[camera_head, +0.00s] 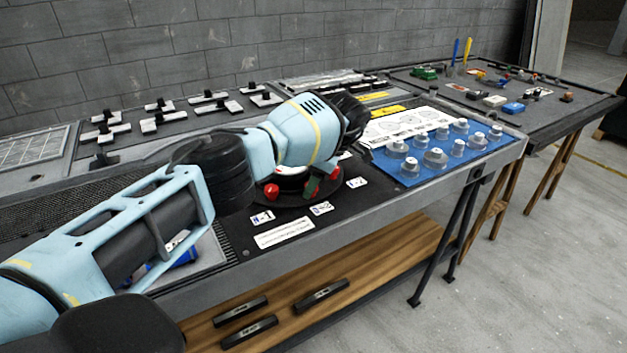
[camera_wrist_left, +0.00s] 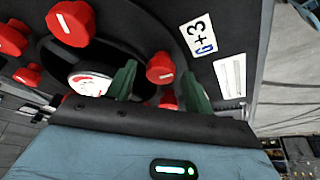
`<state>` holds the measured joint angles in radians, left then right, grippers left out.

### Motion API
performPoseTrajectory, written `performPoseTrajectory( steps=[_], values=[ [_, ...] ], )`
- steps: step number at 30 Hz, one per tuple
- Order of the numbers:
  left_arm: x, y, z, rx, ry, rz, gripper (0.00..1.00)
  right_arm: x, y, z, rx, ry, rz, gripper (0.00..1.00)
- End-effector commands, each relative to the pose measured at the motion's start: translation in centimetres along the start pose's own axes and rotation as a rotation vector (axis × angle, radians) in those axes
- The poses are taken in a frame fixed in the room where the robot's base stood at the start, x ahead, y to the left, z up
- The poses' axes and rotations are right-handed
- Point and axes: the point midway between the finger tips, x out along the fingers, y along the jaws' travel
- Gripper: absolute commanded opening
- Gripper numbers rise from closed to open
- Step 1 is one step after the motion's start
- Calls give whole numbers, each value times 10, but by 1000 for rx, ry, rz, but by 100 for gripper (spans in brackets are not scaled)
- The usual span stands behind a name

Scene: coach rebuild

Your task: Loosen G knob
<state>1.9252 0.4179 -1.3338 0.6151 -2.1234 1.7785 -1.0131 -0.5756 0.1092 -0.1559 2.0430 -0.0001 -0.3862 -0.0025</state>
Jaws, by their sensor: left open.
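In the left wrist view, several red knobs with white line marks sit around a black round plate. The knob nearest the "+3" card (camera_wrist_left: 199,36), whose small blue letter looks like a G, is a red knob (camera_wrist_left: 160,68). My left gripper (camera_wrist_left: 159,72) has its green fingers open, one on either side of this knob; I cannot tell whether they touch it. In the head view, my left gripper (camera_head: 318,187) is low over the round plate, and my arm hides part of it. Another red knob (camera_head: 271,192) shows to its left. My right gripper is not in view.
A blue board (camera_head: 410,176) with several grey knobs lies to the right on the bench. White-and-black clamps (camera_head: 162,121) stand behind. A second table (camera_head: 560,110) holds small tools. Black bars (camera_head: 248,330) lie on the wooden lower shelf.

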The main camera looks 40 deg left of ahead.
Motion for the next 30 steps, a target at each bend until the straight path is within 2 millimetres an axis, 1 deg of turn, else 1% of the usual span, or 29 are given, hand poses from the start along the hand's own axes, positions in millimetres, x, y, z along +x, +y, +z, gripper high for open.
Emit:
performPoseTrajectory(
  steps=[2,5,12,15,18,22,30],
  values=[
    [-2,0,0,1,0,0,52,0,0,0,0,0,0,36],
    [-9,0,1,1,-1,1,52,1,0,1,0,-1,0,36],
    [-47,0,1,-1,0,2,52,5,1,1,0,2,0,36],
    [-61,0,1,0,0,2,52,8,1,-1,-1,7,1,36],
    [-71,0,1,0,0,0,52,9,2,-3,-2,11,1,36],
    [-77,0,0,-1,0,0,52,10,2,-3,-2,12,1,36],
    [-78,0,0,0,0,0,52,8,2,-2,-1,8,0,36]
  ],
)
